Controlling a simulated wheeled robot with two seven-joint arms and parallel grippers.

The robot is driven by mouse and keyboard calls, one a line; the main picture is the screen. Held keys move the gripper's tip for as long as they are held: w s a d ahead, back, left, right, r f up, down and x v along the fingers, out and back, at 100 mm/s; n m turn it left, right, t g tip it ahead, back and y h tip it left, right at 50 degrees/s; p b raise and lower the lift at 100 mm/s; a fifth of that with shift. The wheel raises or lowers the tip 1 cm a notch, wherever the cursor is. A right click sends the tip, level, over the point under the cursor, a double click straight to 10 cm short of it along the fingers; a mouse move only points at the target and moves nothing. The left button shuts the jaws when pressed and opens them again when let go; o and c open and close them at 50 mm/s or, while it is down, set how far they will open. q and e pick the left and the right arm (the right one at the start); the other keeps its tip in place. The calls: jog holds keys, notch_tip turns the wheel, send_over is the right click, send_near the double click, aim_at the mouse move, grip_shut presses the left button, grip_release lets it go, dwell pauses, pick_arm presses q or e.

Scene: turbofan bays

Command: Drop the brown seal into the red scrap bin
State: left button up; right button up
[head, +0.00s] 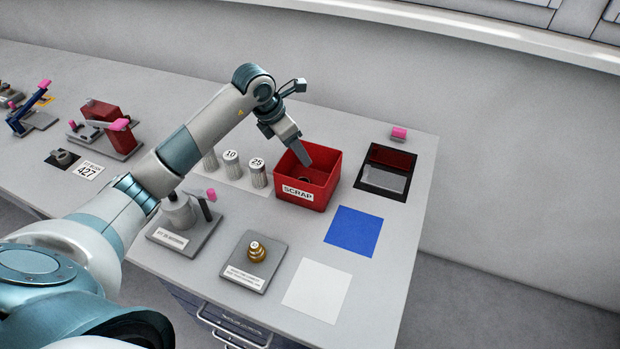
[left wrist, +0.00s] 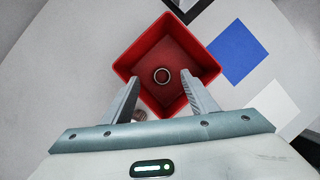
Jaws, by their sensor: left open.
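The red scrap bin (head: 319,190) stands on the bench, with a white label reading SCRAP on its front. In the left wrist view the bin (left wrist: 130,57) is seen from above. A small brown ring, the seal (left wrist: 161,75), lies on the bin floor; part of it also shows in the head view (head: 304,180). My left gripper (left wrist: 162,92) is open and empty, above the bin, its fingers apart on either side of the view. In the head view the left gripper (head: 304,160) points down into the bin. My right gripper is not in view.
Numbered metal cylinders (head: 231,165) stand left of the bin. A blue square (head: 354,231) and a white square (head: 317,287) lie in front. A brass weight (head: 257,252) sits on a grey plate. A black-framed tray (head: 397,180) is right of the bin.

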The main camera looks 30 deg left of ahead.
pick_arm(q)
jog(key=b+v, duration=0.5)
jog(key=v, duration=1.1)
jog(key=shift+r, duration=0.1)
